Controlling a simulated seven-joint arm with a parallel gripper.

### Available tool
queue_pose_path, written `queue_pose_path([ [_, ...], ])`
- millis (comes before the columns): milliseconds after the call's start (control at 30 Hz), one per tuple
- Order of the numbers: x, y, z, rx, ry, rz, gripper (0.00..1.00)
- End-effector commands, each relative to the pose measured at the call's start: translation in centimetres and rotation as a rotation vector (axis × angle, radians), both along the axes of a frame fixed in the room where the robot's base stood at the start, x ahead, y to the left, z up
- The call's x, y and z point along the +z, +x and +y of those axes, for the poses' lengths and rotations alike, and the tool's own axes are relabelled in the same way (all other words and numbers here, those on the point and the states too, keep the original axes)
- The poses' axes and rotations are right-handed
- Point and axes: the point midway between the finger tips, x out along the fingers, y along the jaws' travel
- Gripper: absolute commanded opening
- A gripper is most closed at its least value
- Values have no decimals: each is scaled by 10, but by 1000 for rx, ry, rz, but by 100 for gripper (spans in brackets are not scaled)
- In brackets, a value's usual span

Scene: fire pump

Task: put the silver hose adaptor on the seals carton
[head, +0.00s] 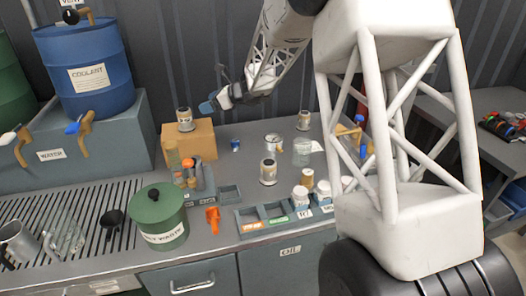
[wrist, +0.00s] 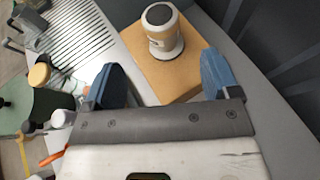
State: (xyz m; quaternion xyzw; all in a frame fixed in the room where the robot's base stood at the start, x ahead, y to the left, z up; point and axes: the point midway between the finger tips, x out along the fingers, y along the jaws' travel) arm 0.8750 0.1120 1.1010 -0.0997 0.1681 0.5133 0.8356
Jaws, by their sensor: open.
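A brown carton (head: 190,141), which I take to be the seals carton, stands at the back of the bench; its top also shows in the wrist view (wrist: 142,60). A short silver-white cylinder with a dark top and a tan label, apparently the hose adaptor (head: 184,118), stands upright on the carton. In the wrist view the adaptor (wrist: 162,32) stands beyond the gap between my fingertips. My gripper (head: 212,101) is open and empty, with blue fingertips, above and to the right of the adaptor. It appears apart from it.
Similar cylinders stand on the bench, one in the middle (head: 268,172) and one at the back (head: 304,120). A silver can (head: 273,141) and a glass beaker (head: 302,152) stand nearby. A green pot (head: 158,218) and several bottles (head: 190,175) are in front of the carton.

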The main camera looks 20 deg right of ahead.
Motion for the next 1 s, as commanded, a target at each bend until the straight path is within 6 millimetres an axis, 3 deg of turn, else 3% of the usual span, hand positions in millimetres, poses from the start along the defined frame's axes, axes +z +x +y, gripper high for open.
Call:
queue_pose_path([
  [167,6,-10,1,20,-24,-17,82],
  [367,21,-45,2,97,-118,-79,82],
  [600,43,-114,0,258,-299,-200,82],
  [1000,64,-239,-14,565,-611,-406,82],
])
